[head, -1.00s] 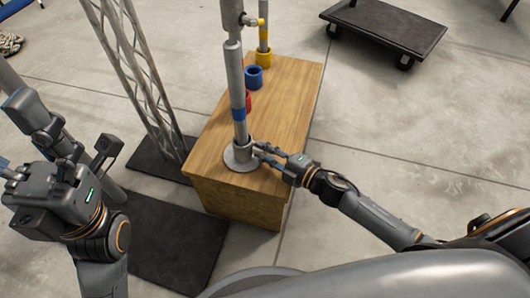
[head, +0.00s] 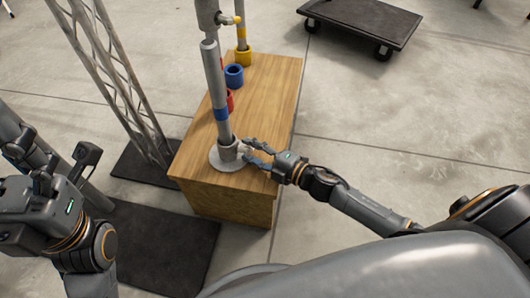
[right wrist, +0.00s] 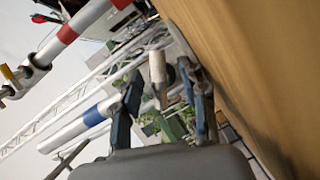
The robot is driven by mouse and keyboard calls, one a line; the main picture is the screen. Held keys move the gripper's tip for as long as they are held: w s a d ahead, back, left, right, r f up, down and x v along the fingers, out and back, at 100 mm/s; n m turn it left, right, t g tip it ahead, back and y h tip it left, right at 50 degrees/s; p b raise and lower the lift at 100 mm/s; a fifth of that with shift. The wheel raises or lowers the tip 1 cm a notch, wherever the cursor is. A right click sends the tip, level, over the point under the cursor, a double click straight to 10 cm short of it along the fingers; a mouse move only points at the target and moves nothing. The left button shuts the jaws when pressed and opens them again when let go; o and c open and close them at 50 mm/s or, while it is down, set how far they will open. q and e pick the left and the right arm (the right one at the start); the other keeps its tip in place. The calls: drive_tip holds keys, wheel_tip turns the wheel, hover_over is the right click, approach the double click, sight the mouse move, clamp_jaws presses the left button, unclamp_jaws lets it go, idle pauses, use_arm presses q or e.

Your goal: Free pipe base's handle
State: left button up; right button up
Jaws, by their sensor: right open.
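The pipe base (head: 220,162) is a grey round flange with a short socket on the near end of the wooden box. A grey pipe (head: 216,85) with a blue band stands in it, slightly tilted. The base's handle (right wrist: 157,68) shows in the right wrist view as a pale stub between my right gripper's fingers (right wrist: 166,105), with gaps on both sides. In the head view my right gripper (head: 251,150) is open at the right side of the base. My left gripper (head: 12,170) is at the left edge, beside a grey pipe; its fingers are partly cut off.
The wooden box (head: 262,100) also carries a red socket (head: 230,100), a blue socket (head: 234,75) and a yellow socket (head: 243,55). A lattice truss (head: 110,80) stands left of the box. A dark cart (head: 362,20) is at the back right; the floor between is clear.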

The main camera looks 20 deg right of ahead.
drive_tip(key=v, duration=1.1)
drive_tip(key=shift+d+r, duration=0.1)
